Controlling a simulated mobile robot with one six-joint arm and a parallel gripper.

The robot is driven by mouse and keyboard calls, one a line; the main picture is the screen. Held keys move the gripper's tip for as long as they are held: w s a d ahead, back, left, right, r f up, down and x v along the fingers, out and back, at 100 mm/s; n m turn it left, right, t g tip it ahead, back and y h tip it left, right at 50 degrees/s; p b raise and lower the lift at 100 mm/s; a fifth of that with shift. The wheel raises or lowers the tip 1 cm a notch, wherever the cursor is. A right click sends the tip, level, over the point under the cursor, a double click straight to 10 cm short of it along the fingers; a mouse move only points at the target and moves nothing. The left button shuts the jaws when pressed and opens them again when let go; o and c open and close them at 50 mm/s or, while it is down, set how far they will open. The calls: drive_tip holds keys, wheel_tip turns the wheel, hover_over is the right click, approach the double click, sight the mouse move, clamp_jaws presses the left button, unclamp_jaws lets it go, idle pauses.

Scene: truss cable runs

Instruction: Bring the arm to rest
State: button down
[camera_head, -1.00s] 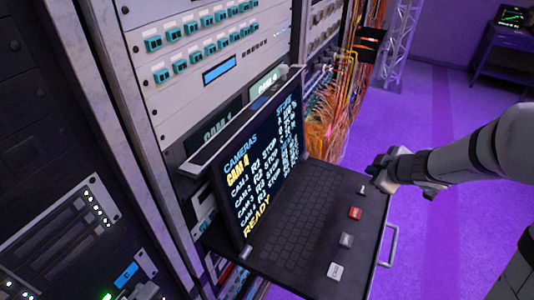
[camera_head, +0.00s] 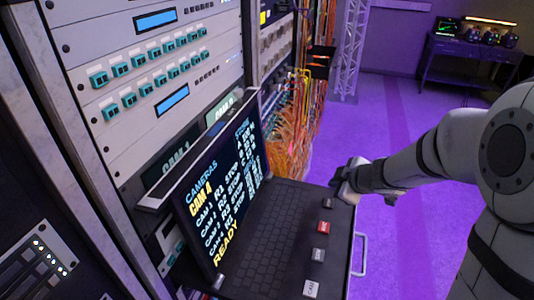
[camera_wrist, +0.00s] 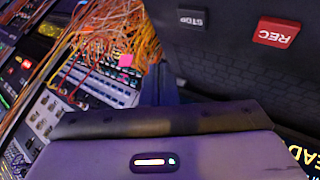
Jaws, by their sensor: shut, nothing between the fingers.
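My gripper (camera_head: 345,183) is at the far right corner of the pull-out console tray (camera_head: 335,250) in the head view, close to the small key there. I cannot tell whether it touches the tray. In the wrist view my gripper's shut, empty body fills the lower part. A red REC key (camera_head: 323,228) sits on the tray; it also shows in the wrist view (camera_wrist: 277,32). A STOP key (camera_wrist: 193,18) is beside it in the wrist view. The screen (camera_head: 218,190) stands open and lists cameras with CAM 4 highlighted and READY below.
Rack units with teal connectors (camera_head: 130,95) stand on the left. Orange cables (camera_head: 293,135) hang behind the tray. A tray handle (camera_head: 360,255) sticks out at the right. A truss (camera_head: 350,50) and a desk (camera_head: 465,52) stand farther back. The purple floor (camera_head: 400,125) between is open.

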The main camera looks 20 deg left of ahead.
drive_tip(key=s+d+r+m+t+h, duration=0.1)
drive_tip(key=s+d+r+m+h, duration=0.4)
drive_tip(key=d, duration=0.3)
drive_tip(key=s+d+r+m+t+h, duration=0.1)
drive_tip(key=s+d+r+m+h, duration=0.25)
drive_tip(key=d+m, duration=0.35)
drive_tip(key=s+a+m+g+y, duration=0.1)
drive_tip(key=s+m+g, duration=0.4)
drive_tip(key=s, duration=1.2)
drive_tip(key=shift+s+f+g+y, duration=0.2)
drive_tip(key=shift+f+g+y, duration=0.1)
drive_tip(key=shift+y, duration=0.45)
